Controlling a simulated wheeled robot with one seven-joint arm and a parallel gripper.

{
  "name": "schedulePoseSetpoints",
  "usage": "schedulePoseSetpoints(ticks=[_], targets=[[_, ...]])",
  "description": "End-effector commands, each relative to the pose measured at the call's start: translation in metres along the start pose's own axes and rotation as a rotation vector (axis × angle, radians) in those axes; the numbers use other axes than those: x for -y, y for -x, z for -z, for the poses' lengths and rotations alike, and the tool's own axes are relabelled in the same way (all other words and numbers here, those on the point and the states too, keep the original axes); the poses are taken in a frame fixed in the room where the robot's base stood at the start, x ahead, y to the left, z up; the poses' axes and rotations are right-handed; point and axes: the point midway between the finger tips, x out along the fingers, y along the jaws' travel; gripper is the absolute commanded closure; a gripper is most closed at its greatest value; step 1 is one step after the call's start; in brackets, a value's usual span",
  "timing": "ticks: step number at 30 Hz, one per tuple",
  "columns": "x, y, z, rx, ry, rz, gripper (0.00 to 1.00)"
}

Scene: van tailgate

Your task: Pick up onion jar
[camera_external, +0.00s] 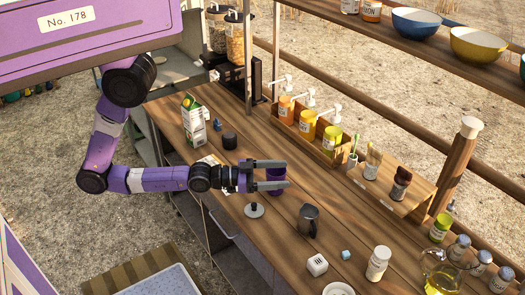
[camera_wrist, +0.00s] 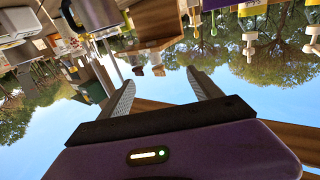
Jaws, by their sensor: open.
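A small jar with an orange band and a white label (camera_external: 372,10) stands on the raised shelf at the top of the external view. Its label seems to end in "ION", so it may be the onion jar. My gripper (camera_external: 274,175) is open above the wooden counter, far to the lower left of that jar. A purple cup (camera_external: 278,174) shows between the fingers; I cannot tell whether it is between them or below. In the wrist view, my open gripper (camera_wrist: 161,86) has nothing visible between its fingers, and I cannot make out the onion jar.
Another jar (camera_external: 350,5) and blue (camera_external: 416,23) and yellow (camera_external: 478,46) bowls share the shelf. A sauce bottle crate (camera_external: 318,146) stands at the counter's back. A dark mug (camera_external: 308,221), a white shaker (camera_external: 377,264) and a pot lid (camera_external: 254,210) stand near my gripper.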

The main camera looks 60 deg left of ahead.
Motion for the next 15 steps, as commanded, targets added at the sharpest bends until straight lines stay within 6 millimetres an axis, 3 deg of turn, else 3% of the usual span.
schedulePoseSetpoints(ticks=[1, 6, 15], targets=[[-0.018, -0.024, 0.002, -0.01, 0.001, -0.043, 0.26], [-0.079, -0.09, 0.002, 0.004, 0.004, -0.161, 0.26], [-0.207, -0.182, 0.009, 0.106, 0.002, -0.336, 0.26]])
